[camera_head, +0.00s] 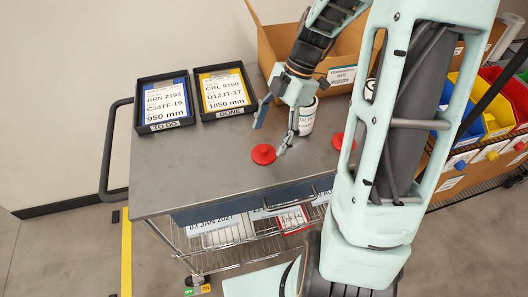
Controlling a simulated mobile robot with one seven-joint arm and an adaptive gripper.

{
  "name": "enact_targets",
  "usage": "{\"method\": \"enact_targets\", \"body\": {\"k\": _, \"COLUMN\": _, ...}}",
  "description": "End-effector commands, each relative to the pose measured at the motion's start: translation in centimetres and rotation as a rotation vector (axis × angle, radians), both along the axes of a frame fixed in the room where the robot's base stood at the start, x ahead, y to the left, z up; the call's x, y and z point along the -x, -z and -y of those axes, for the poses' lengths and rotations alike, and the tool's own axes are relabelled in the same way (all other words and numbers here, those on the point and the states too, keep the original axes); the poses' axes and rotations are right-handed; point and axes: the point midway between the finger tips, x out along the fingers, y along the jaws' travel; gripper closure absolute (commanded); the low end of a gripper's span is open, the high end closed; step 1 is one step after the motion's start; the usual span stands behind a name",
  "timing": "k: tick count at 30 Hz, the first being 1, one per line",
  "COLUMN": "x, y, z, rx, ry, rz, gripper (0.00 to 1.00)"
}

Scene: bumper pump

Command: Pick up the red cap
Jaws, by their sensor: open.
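A round red cap (263,154) with a small raised knob lies on the grey cart top (200,175), left of my arm. A second red piece (337,141) lies further right on the same top, partly hidden by my arm. My gripper (274,130) is open, with its fingers apart and nothing seen between them. It is above and behind the left red cap in the picture. The right finger's tip is close to the cap's right edge; I cannot tell whether they touch.
A white labelled cylinder (308,117) stands just right of my gripper. A cardboard box (277,43) stands behind. Two black trays, TO DO (163,126) and DONE (224,114), sit at the back left. Coloured bins (497,110) are at right. The cart's left front is clear.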

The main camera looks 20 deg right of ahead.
Motion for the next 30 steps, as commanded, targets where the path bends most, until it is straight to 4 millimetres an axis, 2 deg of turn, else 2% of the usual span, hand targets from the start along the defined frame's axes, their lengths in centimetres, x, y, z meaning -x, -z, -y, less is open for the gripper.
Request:
{"method": "enact_targets", "body": {"k": 7, "x": 0.8, "y": 3.2, "z": -1.5, "rx": -0.001, "ry": -0.001, "rz": -0.003, "gripper": 0.31}}
{"method": "enact_targets", "body": {"k": 16, "x": 0.7, "y": 3.8, "z": -1.7, "rx": 0.0, "ry": 0.001, "rz": 0.0, "gripper": 0.31}}
{"method": "enact_targets", "body": {"k": 17, "x": 0.7, "y": 3.8, "z": -1.7, "rx": 0.0, "ry": 0.001, "rz": 0.0, "gripper": 0.32}}
{"method": "enact_targets", "body": {"k": 25, "x": 0.7, "y": 3.8, "z": -1.7, "rx": 0.0, "ry": 0.001, "rz": 0.0, "gripper": 0.61}}
{"method": "enact_targets", "body": {"k": 30, "x": 0.7, "y": 3.8, "z": -1.7, "rx": 0.0, "ry": 0.001, "rz": 0.0, "gripper": 0.61}}
